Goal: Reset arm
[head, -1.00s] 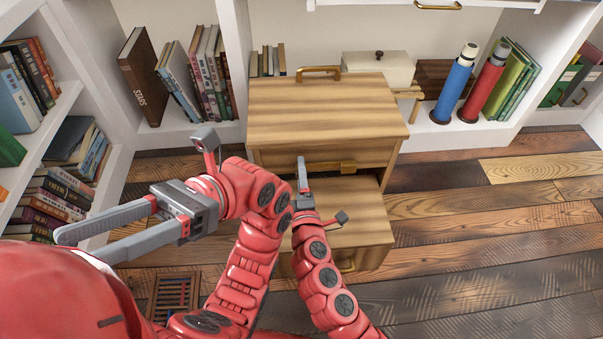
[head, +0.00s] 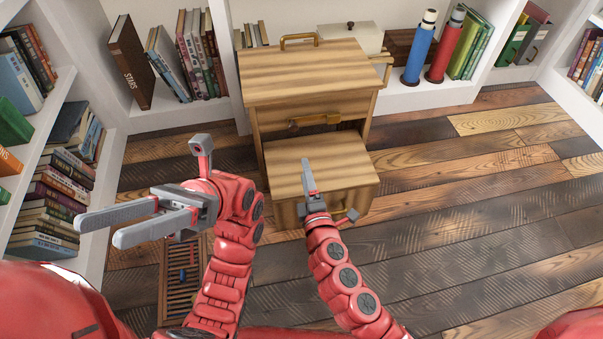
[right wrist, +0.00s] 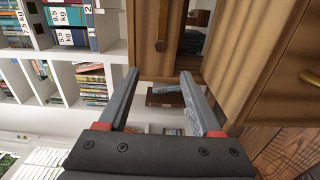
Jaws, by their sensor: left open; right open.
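My left gripper (head: 100,232) is at the left of the head view, fingers apart and pointing left, with nothing between them. My right gripper (head: 307,165) is in front of the wooden cabinet (head: 310,72), over the top of its protruding lower part (head: 345,170). It is seen edge-on there. In the right wrist view the right gripper (right wrist: 159,73) has its fingers spread and nothing held. The upper drawer's handle (head: 314,120) is clear of the gripper. A lower handle (head: 347,217) is partly hidden by my right arm.
White shelves with books (head: 55,190) stand close on the left. A blue bottle (head: 420,50) and a red bottle (head: 446,45) stand on the back shelf. A slatted wooden item (head: 183,275) lies on the floor below my left arm. The plank floor (head: 480,210) at right is clear.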

